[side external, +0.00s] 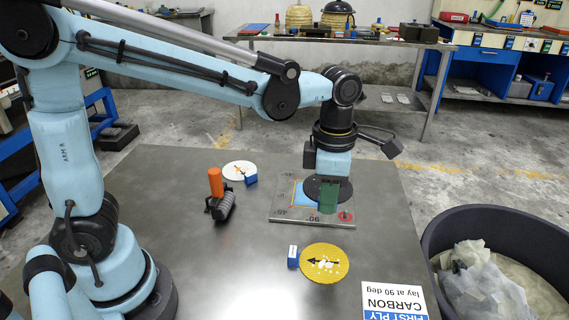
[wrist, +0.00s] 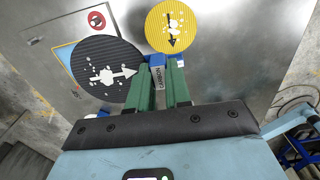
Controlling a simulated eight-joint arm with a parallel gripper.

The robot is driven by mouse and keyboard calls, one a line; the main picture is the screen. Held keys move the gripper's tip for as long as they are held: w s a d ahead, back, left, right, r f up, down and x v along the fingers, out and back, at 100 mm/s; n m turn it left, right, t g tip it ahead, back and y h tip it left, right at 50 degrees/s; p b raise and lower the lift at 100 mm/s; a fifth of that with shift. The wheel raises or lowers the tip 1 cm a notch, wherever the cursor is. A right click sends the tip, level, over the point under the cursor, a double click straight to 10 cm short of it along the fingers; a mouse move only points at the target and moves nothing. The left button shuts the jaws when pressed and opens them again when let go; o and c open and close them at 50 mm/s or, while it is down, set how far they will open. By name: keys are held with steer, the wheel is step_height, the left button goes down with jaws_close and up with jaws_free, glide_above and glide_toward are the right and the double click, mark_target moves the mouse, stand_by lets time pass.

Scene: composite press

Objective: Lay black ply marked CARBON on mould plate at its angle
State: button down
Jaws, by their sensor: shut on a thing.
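The black round ply (wrist: 105,62) has a white arrow and white blotches. In the wrist view the arrow points right, toward the tab. In the side view the ply (side external: 313,188) is over the grey mould plate (side external: 290,213), partly hidden by my gripper (side external: 328,197); I cannot tell whether it touches. The plate has angle marks, a blue-and-orange outlined area and a red ring mark, also seen in the wrist view (wrist: 50,20).
A yellow ply (side external: 335,272) with a blue tab lies in front of the plate. A white ply (side external: 234,169) and an orange-handled roller (side external: 216,190) lie left. A card (side external: 393,300) reads FIRST PLY CARBON, lay at 90 deg. A dark bin (side external: 530,225) stands right.

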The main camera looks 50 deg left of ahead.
glide_above(313, 211)
step_height(313, 211, down, 7)
steer(key=shift+f, duration=2.05)
steer(key=shift+f, duration=0.1)
steer(key=c, duration=1.1)
jaws_free()
steer(key=shift+o, duration=0.2)
